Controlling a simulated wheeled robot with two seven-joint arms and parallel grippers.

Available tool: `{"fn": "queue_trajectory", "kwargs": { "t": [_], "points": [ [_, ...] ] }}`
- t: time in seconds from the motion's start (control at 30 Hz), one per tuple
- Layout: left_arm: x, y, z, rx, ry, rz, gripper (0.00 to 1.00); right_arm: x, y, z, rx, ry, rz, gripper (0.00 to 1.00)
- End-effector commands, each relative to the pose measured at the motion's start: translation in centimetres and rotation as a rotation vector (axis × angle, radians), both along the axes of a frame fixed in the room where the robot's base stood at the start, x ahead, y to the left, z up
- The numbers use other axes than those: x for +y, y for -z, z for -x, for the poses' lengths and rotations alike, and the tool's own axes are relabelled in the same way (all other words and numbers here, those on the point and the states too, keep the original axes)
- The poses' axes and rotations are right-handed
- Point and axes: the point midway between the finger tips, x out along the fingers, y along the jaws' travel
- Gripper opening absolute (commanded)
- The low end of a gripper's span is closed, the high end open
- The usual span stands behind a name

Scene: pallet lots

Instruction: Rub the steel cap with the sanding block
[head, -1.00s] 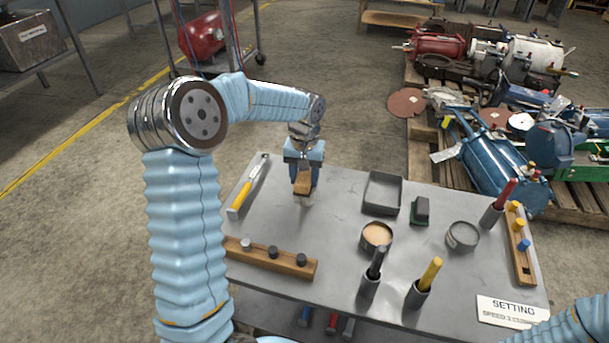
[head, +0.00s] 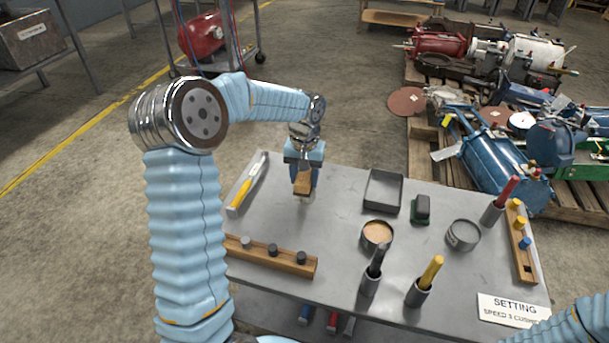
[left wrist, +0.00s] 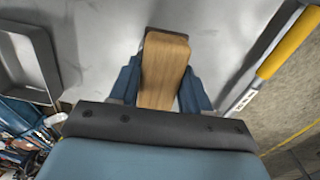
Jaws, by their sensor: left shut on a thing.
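My left gripper (head: 303,178) is shut on the sanding block (head: 302,184), a wooden block with a dark underside. It holds the block over the far left part of the grey table (head: 335,215). In the left wrist view the sanding block (left wrist: 163,72) sits between the two blue fingers. A wooden rack (head: 286,262) at the near left holds three small caps. The leftmost, light one (head: 246,243) looks like the steel cap; the other two are darker. The sanding block is apart from this rack. My right gripper is out of view.
A yellow-handled tool (head: 243,194) lies left of the gripper. A grey tray (head: 383,191), a green-based block (head: 421,208), two round tins (head: 377,234) and several upright handled tools stand to the right. A rack with coloured caps (head: 519,240) is at the right edge.

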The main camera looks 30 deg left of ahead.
Motion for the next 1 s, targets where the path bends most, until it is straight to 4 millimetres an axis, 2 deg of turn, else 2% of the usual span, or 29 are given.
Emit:
{"fn": "queue_trajectory", "kwargs": {
  "t": [0.3,0.57,1.0],
  "points": [
    [0.8,-0.1,0.3,0.000,-0.001,0.000,0.23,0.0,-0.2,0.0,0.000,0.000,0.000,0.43],
    [0.8,-0.1,0.2,0.000,0.000,0.000,0.23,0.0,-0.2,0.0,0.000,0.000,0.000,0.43],
    [-0.9,0.0,-0.3,-0.001,0.000,0.000,0.23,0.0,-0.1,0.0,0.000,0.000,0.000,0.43]
  ]
}}
